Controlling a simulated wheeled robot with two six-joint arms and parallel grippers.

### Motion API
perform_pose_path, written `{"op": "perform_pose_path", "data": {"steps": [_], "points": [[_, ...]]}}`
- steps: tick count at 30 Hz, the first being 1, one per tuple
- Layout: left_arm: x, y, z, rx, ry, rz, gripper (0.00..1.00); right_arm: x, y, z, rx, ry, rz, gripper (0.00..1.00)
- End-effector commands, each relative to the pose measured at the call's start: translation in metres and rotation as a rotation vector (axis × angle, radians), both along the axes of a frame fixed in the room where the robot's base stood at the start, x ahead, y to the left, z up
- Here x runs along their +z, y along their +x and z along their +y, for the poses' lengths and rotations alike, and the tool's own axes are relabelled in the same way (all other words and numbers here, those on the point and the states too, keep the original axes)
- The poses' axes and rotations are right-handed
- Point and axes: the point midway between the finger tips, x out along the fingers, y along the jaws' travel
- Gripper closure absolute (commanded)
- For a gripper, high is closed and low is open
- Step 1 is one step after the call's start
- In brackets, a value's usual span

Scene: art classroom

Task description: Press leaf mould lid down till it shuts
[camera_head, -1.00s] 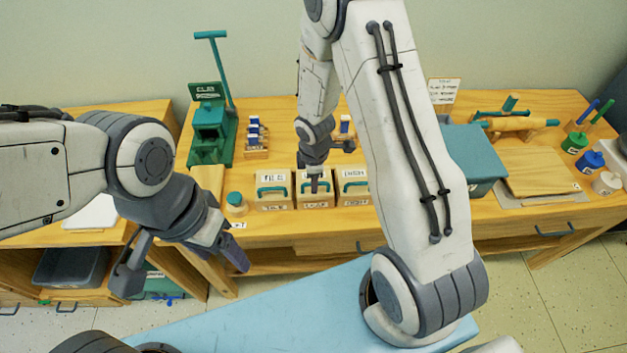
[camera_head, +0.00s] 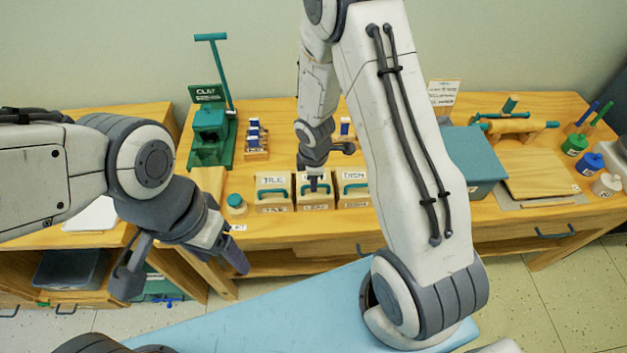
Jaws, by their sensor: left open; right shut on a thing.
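The leaf mould (camera_head: 315,204) is the middle one of three pale box moulds in a row near the front edge of the wooden bench. Its label is partly covered by my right gripper. My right gripper (camera_head: 315,186) points down at the top of this mould and is shut at its teal lid handle (camera_head: 316,190). Whether the lid is fully down cannot be told from this view. My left gripper (camera_head: 182,268) is open and empty, in front of the bench at the left, well away from the moulds.
The tile mould (camera_head: 273,193) stands close on the left and the dish mould (camera_head: 353,191) close on the right. A green clay press (camera_head: 211,135), a small jar (camera_head: 236,204) and a teal box (camera_head: 470,165) are on the bench (camera_head: 290,230).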

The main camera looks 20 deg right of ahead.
Motion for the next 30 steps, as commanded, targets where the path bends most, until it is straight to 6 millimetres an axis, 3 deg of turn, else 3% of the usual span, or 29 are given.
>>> {"op": "perform_pose_path", "data": {"steps": [24, 30], "points": [[0.0, 0.0, 0.0, 0.0, 0.0, 0.0, 0.3, 0.0, 0.0, 0.0, 0.0, 0.0, 0.001, 1.0], [0.014, 0.0, 0.0, 0.0, 0.0, 0.0, 0.3, 0.01, 0.003, -0.002, 0.0, 0.0, 0.0, 1.0]]}}
